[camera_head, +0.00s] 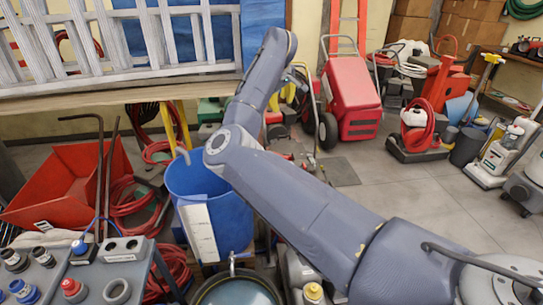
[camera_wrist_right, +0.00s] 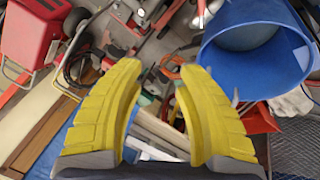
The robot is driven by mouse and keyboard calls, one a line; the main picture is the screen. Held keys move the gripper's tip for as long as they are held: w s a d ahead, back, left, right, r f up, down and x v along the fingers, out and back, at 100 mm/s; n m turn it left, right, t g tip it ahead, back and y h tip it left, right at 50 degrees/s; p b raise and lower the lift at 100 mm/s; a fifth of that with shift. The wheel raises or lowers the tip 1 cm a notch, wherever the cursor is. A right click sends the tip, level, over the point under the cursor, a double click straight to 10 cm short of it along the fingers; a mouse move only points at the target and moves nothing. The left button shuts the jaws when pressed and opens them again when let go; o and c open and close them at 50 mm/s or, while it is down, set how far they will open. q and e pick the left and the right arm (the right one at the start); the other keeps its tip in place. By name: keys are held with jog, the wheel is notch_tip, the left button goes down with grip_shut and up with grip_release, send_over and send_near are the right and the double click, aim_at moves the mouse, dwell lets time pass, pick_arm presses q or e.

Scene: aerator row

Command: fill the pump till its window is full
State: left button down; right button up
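No thing shows clearly as the pump, and I see no window that I can be sure of. A round metal-rimmed vessel (camera_head: 238,291) is cut off by the bottom edge of the head view. A grey body with a yellow cap (camera_head: 313,292) stands to its right, partly behind my right arm. My right gripper (camera_head: 295,87) is small and partly hidden beyond the arm in the head view. In the right wrist view its yellow fingers (camera_wrist_right: 160,70) stand wide apart with nothing between them. My left gripper is in neither view.
A blue bin (camera_head: 228,222) with a white strip stands left of my right arm; it also shows in the wrist view (camera_wrist_right: 250,70). A red hopper (camera_head: 68,180), a panel of connectors (camera_head: 90,262) and a red wheeled machine (camera_head: 352,98) surround it.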

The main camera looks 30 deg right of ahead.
jog(key=s+a+f+n+g+y, duration=0.1)
jog(key=s+a+f+n+g, duration=0.2)
jog(key=s+f, duration=0.15)
jog(key=x, duration=1.7)
jog(key=shift+w+d+f, duration=0.1)
jog(key=shift+d+f, duration=0.05)
jog(key=shift+f, duration=0.2)
jog(key=shift+c, duration=0.2)
grip_shut()
jog(key=shift+f, duration=0.1)
